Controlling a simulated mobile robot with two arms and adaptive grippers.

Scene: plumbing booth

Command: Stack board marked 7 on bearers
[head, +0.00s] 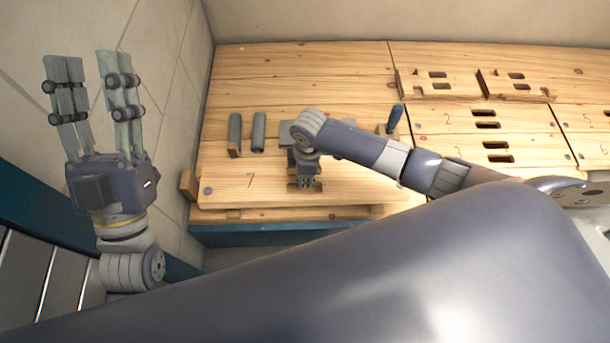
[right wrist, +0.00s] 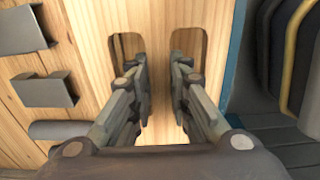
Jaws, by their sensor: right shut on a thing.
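The board marked 7 (head: 250,181) is a light wooden plank at the near left of the wooden surface. It also shows in the right wrist view (right wrist: 158,30), with two slots side by side. My right gripper (head: 306,186) points down at the board's near part. Its fingers reach into the two slots and are shut on the strip between them (right wrist: 162,95). My left gripper (head: 93,85) points up at the left, open and empty, away from the board. Small wooden blocks show at the board's left end (head: 188,185) and behind it (head: 388,130); I cannot tell whether they are bearers.
Grey pieces (head: 258,132) lie on the wood behind the board. A blue-handled tool (head: 395,118) stands near the middle. Slotted boards marked 2 and 3 (head: 450,135) lie to the right, with wooden pieces (head: 430,85) behind them. A tiled wall (head: 160,60) closes the left side.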

